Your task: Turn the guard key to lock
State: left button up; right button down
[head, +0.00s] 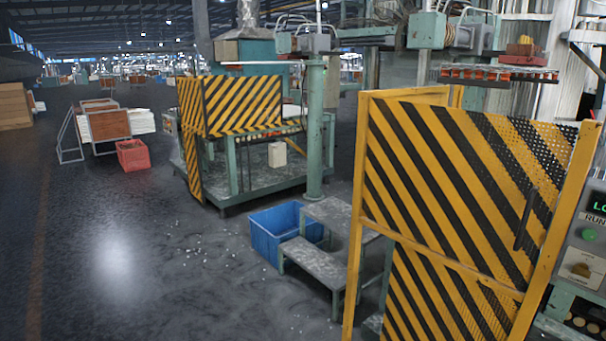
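A grey control box (573,243) is cut off by the right edge of the head view, beside the yellow-and-black striped guard door (445,190). A small brass-coloured part that looks like the guard key (580,269) sits on a pale plate low on the box; its turn position is too small to tell. Above it are a green button (589,235) and a partly cut-off green-lit display (597,207), with "RUN" lettering below it. The guard door has a dark vertical handle (525,218) and appears closed. Neither of my grippers is in view.
Grey metal steps (313,262) and a blue bin (283,232) stand left of the guard door. Farther back are another striped guard (240,105), a red crate (133,154) and a cart (105,122). The dark floor at the left is mostly open.

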aim_at(582, 269)
jog(key=z, duration=1.75)
jog(key=i+j, duration=0.1)
jog(key=i, duration=0.1)
